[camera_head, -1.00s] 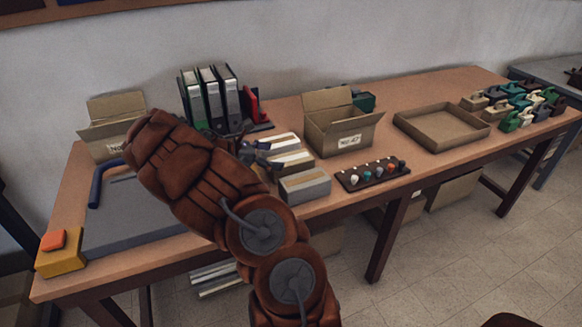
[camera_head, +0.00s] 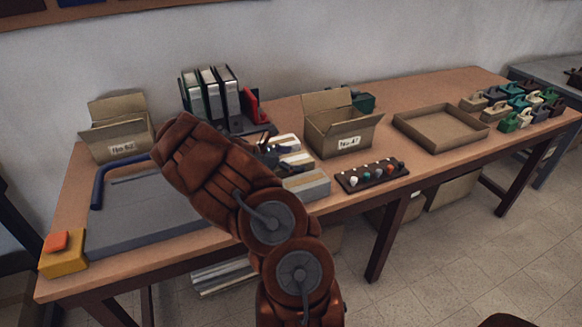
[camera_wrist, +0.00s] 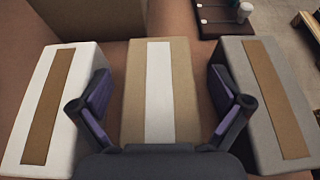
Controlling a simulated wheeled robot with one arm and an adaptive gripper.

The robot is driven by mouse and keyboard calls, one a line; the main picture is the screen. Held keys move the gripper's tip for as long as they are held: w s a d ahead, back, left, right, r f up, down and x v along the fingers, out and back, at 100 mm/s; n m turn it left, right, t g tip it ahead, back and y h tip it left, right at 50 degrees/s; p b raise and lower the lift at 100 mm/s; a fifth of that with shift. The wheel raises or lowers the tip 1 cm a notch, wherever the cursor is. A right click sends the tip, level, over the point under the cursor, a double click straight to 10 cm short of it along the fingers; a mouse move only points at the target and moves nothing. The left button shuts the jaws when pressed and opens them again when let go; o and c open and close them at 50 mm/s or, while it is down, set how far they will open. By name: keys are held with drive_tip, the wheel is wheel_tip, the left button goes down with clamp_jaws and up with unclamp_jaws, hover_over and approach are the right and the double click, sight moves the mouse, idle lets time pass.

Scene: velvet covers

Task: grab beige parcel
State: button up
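The beige parcel (camera_wrist: 184,92), a box with a pale strip along its top, lies in the middle of the wrist view. My gripper (camera_wrist: 161,97) is open over it, one finger on each side, with the fingertips near the gaps beside the parcel. Contact cannot be told. A white parcel (camera_wrist: 38,112) with a brown strip lies to the left. A grey parcel (camera_wrist: 252,65) with a brown strip lies to the right. In the head view my arm hides most of the gripper and the beige parcel; the grey parcel (camera_head: 308,186) shows at the table's front.
A peg board (camera_head: 372,177) with coloured knobs lies right of the parcels. Open cartons (camera_head: 342,133) and (camera_head: 118,137) a second carton stand behind. Binders (camera_head: 212,96) stand at the back. An empty tray (camera_head: 440,146) is farther right. A grey board covers the table's left.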

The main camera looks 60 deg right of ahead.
drive_tip(key=c, duration=1.5)
drive_tip(key=shift+c, duration=0.6)
